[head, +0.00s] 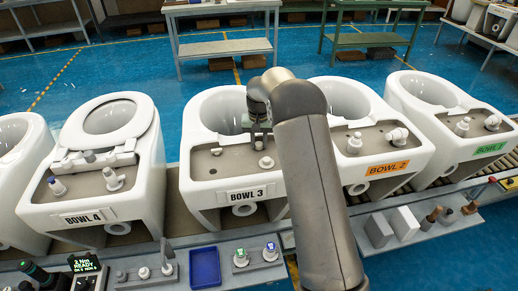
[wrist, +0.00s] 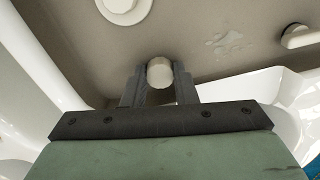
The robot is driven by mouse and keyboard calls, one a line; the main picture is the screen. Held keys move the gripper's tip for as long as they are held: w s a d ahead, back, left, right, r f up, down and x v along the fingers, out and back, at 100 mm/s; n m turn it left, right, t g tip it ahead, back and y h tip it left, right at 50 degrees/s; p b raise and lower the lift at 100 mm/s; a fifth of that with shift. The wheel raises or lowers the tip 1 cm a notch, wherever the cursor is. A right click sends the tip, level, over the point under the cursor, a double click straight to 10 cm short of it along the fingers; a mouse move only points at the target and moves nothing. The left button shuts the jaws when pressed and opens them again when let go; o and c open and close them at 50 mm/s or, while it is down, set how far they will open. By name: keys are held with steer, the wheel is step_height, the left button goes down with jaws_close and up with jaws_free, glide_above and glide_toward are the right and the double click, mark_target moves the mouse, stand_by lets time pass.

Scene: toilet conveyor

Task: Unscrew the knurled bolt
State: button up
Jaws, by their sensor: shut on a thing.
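The knurled bolt (wrist: 159,72) shows in the wrist view as a short pale round head between the two dark fingers of my gripper (wrist: 160,84). The fingers are shut on its sides. The bolt stands at the grey-brown deck (wrist: 200,50) of a white toilet bowl. In the head view my gripper (head: 260,142) points down over the rear deck of the bowl labelled BOWL 3 (head: 243,195). The bolt cannot be made out clearly there. My arm covers the right side of this bowl.
A white round fitting (head: 266,162) stands on the deck close to my gripper. BOWL 4 (head: 90,217) is to the left and BOWL 2 (head: 387,168) to the right. A blue tray (head: 205,268) lies in front, beside small fittings on grey blocks.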

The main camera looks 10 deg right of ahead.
steer(key=shift+a+n, duration=0.2)
steer(key=shift+n, duration=0.3)
steer(key=shift+w, duration=0.1)
steer(key=n, duration=0.5)
steer(key=shift+r, duration=0.15)
steer(key=shift+w, duration=0.1)
steer(key=n, duration=0.5)
steer(key=shift+r+p, duration=0.1)
steer(key=shift+p, duration=0.25)
steer(key=o, duration=0.7)
